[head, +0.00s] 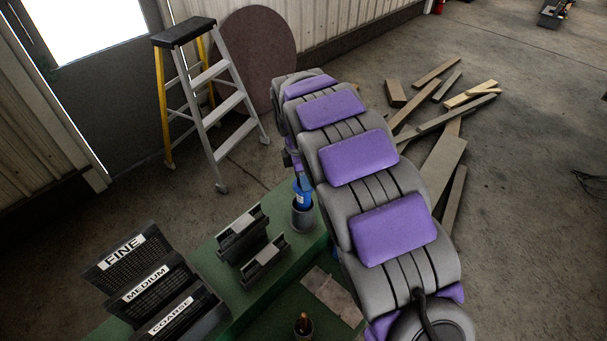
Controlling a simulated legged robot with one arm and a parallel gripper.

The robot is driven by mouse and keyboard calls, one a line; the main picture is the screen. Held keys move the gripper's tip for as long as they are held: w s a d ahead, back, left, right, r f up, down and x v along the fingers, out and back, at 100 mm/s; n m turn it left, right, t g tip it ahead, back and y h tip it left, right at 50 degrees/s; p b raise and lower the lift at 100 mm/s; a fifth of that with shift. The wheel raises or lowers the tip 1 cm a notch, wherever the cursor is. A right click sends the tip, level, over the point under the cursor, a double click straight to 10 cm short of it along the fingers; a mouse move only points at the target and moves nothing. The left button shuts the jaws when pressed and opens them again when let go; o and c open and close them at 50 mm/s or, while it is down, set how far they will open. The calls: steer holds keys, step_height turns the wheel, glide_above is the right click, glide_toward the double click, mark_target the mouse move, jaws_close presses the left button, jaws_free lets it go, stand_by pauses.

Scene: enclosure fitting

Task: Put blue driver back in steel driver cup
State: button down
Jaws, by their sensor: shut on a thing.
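The blue driver (303,189) is upright at the mouth of the steel driver cup (303,217), with its blue part above the rim. Its lower part is hidden by the cup, and I cannot tell how deep it reaches. The cup stands on the green bench close to my arm. My gripper (294,162) shows only as a small part beside my arm, just above the blue driver. It is shut on the driver; its fingertips are mostly hidden.
Grey slotted holders (243,238) stand left of the cup. Bins labelled FINE, MEDIUM and COARSE (145,285) are farther left. Another container with a brown-topped item (303,325) is at the bottom edge. A stepladder (215,100) and loose planks (440,170) are on the floor beyond.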

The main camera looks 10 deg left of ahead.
steer(key=c, duration=0.6)
jaws_free()
steer(key=shift+a, duration=0.3)
steer(key=shift+d, duration=0.1)
steer(key=shift+r, duration=0.55)
steer(key=shift+s+a+r+b, duration=0.15)
steer(key=shift+a+r, duration=0.15)
steer(key=shift+r, duration=2.4)
steer(key=shift+s+a+r+b, duration=0.1)
steer(key=shift+a+r+b, duration=0.15)
steer(key=shift+r, duration=2.4)
steer(key=shift+s+a+r+b, duration=0.1)
steer(key=shift+a+r, duration=0.25)
steer(key=shift+r, duration=2.35)
